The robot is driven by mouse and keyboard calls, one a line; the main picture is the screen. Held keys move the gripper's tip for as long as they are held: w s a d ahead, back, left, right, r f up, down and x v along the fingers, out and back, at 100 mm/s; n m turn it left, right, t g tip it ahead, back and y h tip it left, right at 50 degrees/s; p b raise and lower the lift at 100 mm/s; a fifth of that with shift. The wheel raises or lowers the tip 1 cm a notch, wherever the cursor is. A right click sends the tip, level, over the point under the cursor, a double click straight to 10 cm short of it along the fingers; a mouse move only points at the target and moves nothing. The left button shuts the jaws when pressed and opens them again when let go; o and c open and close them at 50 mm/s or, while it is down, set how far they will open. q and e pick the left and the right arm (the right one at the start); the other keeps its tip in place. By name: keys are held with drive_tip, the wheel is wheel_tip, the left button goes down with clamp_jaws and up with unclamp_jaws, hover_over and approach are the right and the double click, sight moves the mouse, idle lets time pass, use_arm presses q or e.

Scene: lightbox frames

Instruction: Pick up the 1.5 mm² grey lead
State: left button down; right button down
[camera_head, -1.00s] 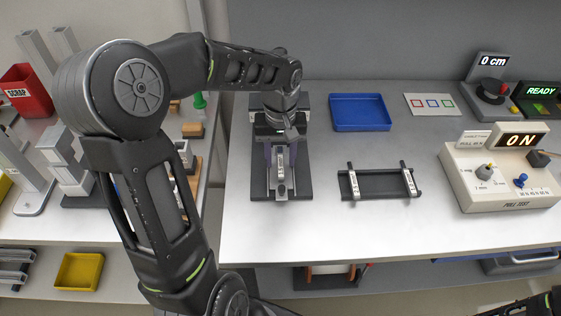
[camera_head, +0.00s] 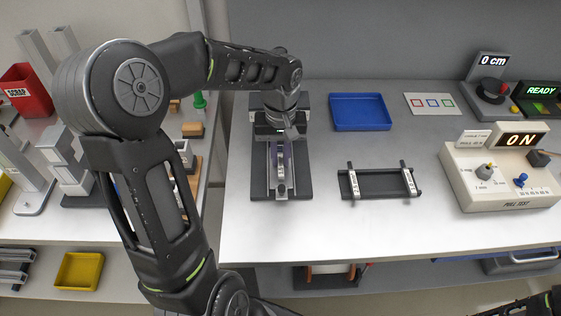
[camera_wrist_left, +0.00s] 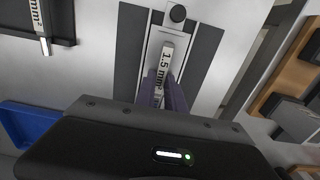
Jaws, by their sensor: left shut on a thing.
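The 1.5 mm² grey lead shows in the left wrist view as a light grey piece (camera_wrist_left: 165,58) marked "1.5 mm²". It lies along the middle of a dark stand with a pale central strip (camera_head: 258,178). In the head view its near end (camera_head: 281,187) shows below my gripper. My left gripper (camera_head: 279,160) points down over the stand and is shut on the lead. Its purplish fingers (camera_wrist_left: 163,93) stand close on either side of the lead in the wrist view. The lead's far part is hidden by the gripper.
A black rack (camera_head: 380,184) with two pale labelled pieces is to the right. A blue tray (camera_head: 360,112) lies behind it. The pull test box (camera_head: 500,175) shows "ON" at the right. Bare table lies in front of the stand and rack.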

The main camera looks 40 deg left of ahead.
sight(281, 161)
use_arm(q)
drive_tip(key=shift+r, duration=0.1)
idle(0.4)
drive_tip(key=shift+r, duration=0.75)
drive_tip(key=shift+s+r+b, duration=0.1)
drive_tip(key=shift+r+b, duration=0.4)
drive_tip(key=shift+r, duration=0.4)
drive_tip(key=s+d+b, duration=0.1)
drive_tip(key=s+d, duration=0.2)
drive_tip(key=s, duration=0.1)
drive_tip(key=s+d+b, duration=0.1)
drive_tip(key=s+d, duration=0.3)
drive_tip(key=s, duration=0.1)
drive_tip(key=s+d+b, duration=0.1)
drive_tip(key=s+d, duration=0.3)
drive_tip(key=s, duration=0.1)
drive_tip(key=shift+s, duration=0.1)
drive_tip(key=shift+a, duration=0.1)
